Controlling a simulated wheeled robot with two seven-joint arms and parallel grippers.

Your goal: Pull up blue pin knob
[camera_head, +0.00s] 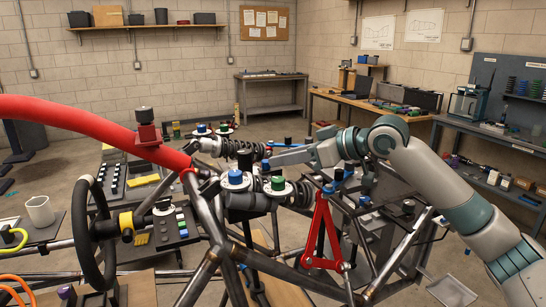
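Several blue knobs show, and I cannot tell which is the pin knob. One blue knob (235,177) sits on a white disc on the tube chassis (207,268), next to a green knob (278,183). A smaller blue knob (201,128) stands farther back on the chassis, near another green one. My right gripper (268,157) reaches in from the right, pointing left, above and slightly right of the nearer blue knob. Its fingertips are small and lie against dark parts, so its opening is unclear. No held object is visible. My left gripper is out of view.
A red tube (85,113) crosses the left side. A red triangular arm (322,236) stands below my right wrist. A black steering wheel (92,233) is at left. Coil-over shock absorbers lie beside the knobs. Benches (372,110) stand behind; open floor shows between.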

